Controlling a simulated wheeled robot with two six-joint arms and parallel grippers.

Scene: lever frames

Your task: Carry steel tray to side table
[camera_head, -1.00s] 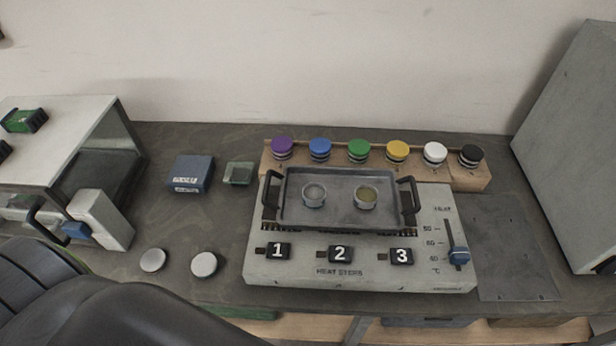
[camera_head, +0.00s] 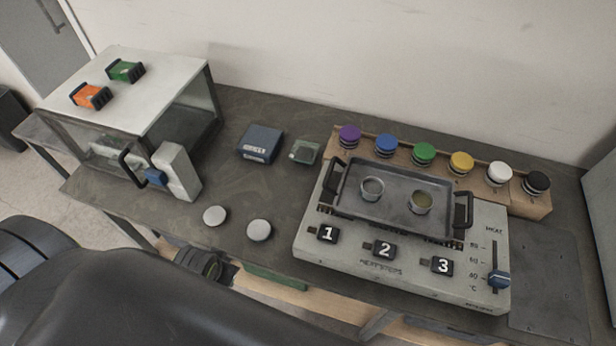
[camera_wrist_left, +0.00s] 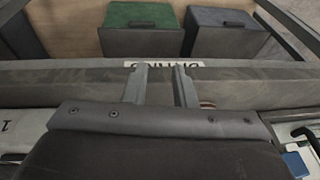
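The steel tray (camera_head: 394,211) lies on the heating unit (camera_head: 318,247) in the head view. It is a shallow grey tray with a black handle at each end. My right gripper is in no view. I cannot make out a separate side table.
A glass-fronted cabinet (camera_head: 140,80) stands left on the bench. A blue box (camera_head: 261,143) and two white discs (camera_head: 215,215) lie between it and the heating unit. Several colored-cap jars (camera_head: 424,153) stand behind the tray. Green (camera_wrist_left: 140,15) and blue (camera_wrist_left: 222,17) bins sit below the bench.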

